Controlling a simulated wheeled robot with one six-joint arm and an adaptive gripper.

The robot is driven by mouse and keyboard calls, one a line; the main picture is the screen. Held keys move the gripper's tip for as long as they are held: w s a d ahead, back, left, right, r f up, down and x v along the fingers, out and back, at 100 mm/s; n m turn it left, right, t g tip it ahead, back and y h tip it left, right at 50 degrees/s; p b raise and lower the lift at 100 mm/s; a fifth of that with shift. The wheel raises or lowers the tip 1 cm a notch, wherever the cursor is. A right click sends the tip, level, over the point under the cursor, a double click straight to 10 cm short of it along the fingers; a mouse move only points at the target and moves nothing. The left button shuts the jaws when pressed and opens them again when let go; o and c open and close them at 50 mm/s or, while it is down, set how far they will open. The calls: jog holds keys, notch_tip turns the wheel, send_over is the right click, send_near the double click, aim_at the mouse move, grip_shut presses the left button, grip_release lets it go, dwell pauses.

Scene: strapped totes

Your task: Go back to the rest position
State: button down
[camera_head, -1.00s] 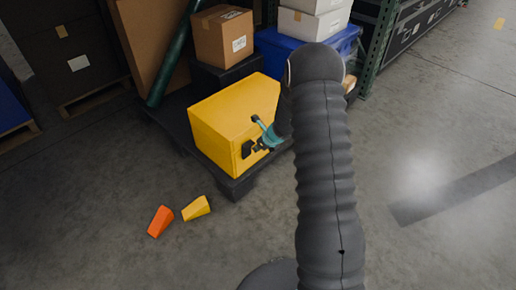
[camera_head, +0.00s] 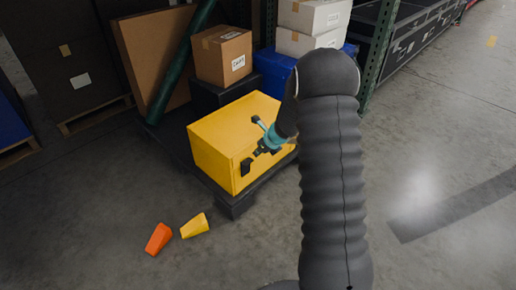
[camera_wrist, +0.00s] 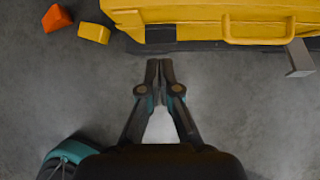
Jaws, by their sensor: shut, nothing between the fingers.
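My gripper (camera_wrist: 159,66) points at the grey floor in the wrist view, its two fingers together with nothing between them. In the head view my gripper (camera_head: 257,155) shows small in front of the yellow tote (camera_head: 213,137), partly hidden by my arm. The yellow tote sits on a dark pallet (camera_head: 236,205). In the wrist view the tote's yellow side and handle (camera_wrist: 258,39) lie beyond the fingertips, with a gap of floor between. A black latch piece (camera_head: 246,167) shows on the tote's front.
An orange wedge (camera_head: 158,238) and a yellow wedge (camera_head: 195,226) lie on the floor left of the pallet. Behind the tote stand a cardboard box (camera_head: 222,55), a blue tote (camera_head: 276,70), white boxes (camera_head: 313,17) and a green rack post (camera_head: 381,50). The floor at right is clear.

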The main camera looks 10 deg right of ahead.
jog(key=shift+w+r, duration=0.2)
jog(key=shift+r, duration=0.4)
jog(key=s+a+r+n+g, duration=0.2)
jog(key=s+n, duration=0.5)
jog(key=n, duration=0.1)
jog(key=s+a+r+n+g, duration=0.2)
jog(key=s+n, duration=0.5)
jog(key=s+r+n+t+h, duration=0.3)
jog(key=s+r+n, duration=1.1)
jog(key=s+r, duration=0.9)
jog(key=s+t, duration=0.1)
jog(key=s, duration=0.2)
jog(key=shift+s+d+n, duration=0.25)
jog(key=shift+s+n, duration=0.05)
jog(key=shift+s, duration=0.05)
jog(key=shift+a, duration=0.1)
